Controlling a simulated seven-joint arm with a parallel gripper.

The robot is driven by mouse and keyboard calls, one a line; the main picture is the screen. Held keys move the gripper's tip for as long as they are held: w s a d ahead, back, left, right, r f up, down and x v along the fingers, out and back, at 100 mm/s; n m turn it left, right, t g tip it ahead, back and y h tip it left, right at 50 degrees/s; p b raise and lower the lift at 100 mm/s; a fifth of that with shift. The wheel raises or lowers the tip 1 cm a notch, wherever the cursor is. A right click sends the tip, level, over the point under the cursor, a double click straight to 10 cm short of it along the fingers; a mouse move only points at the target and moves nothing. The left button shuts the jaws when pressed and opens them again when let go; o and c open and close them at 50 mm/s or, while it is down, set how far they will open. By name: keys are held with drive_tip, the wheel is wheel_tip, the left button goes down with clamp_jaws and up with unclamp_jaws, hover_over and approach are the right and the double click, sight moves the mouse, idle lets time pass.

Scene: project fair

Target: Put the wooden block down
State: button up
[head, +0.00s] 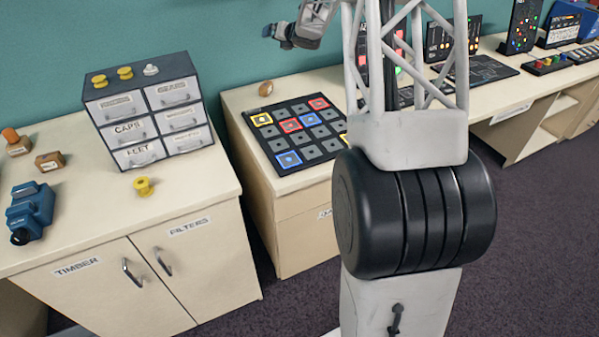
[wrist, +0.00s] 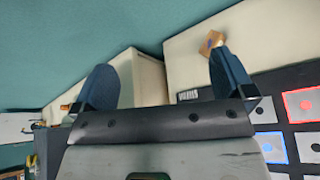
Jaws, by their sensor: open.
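A small brown wooden block (head: 266,88) rests on the middle cabinet top, behind the far left corner of a black button board. In the wrist view a light wooden block (wrist: 211,42) shows just beyond the tip of the right finger, seemingly on the pale surface. I cannot tell whether the finger touches it. My gripper (wrist: 162,68) has its two blue fingers spread wide, with nothing between them. In the head view my gripper (head: 279,33) hangs above and slightly right of the block, small and partly hard to make out.
The black button board (head: 324,145) with red, blue and yellow squares fills most of that top. On the left cabinet stand a labelled drawer unit (head: 150,117), a yellow knob (head: 143,186), a blue device (head: 31,211) and another wooden piece (head: 49,161). My arm hides part of the right side.

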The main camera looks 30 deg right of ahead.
drive_tip(key=s+a+r+m+g+h, duration=0.1)
drive_tip(key=s+a+r+m+h, duration=0.2)
drive_tip(key=s+m, duration=0.45)
drive_tip(key=s+a+r+m+g+h, duration=0.1)
drive_tip(key=s+a+r+m, duration=0.35)
drive_tip(key=s, duration=0.55)
drive_tip(key=s+a+r+m+g+h, duration=0.1)
drive_tip(key=s+a+r+m+h, duration=0.15)
drive_tip(key=s+r+m, duration=0.4)
drive_tip(key=s+a+f+m+g+y, duration=0.1)
drive_tip(key=s+a+f+m+g, duration=0.1)
drive_tip(key=s, duration=1.2)
drive_tip(key=s+a+f+m+g+y, duration=0.1)
drive_tip(key=s+a+f+m+g, duration=0.2)
drive_tip(key=s, duration=1.1)
drive_tip(key=s+a+f+m+g+y, duration=0.1)
drive_tip(key=s+a+f+m, duration=0.4)
drive_tip(key=s, duration=0.9)
drive_tip(key=a+m+g, duration=0.1)
drive_tip(key=a+m, duration=0.2)
drive_tip(key=a, duration=0.1)
drive_tip(key=shift+s+a+f+g+y, duration=0.2)
drive_tip(key=shift+a+g+y, duration=0.1)
drive_tip(key=shift+a+y, duration=0.05)
drive_tip(key=shift+m, duration=0.25)
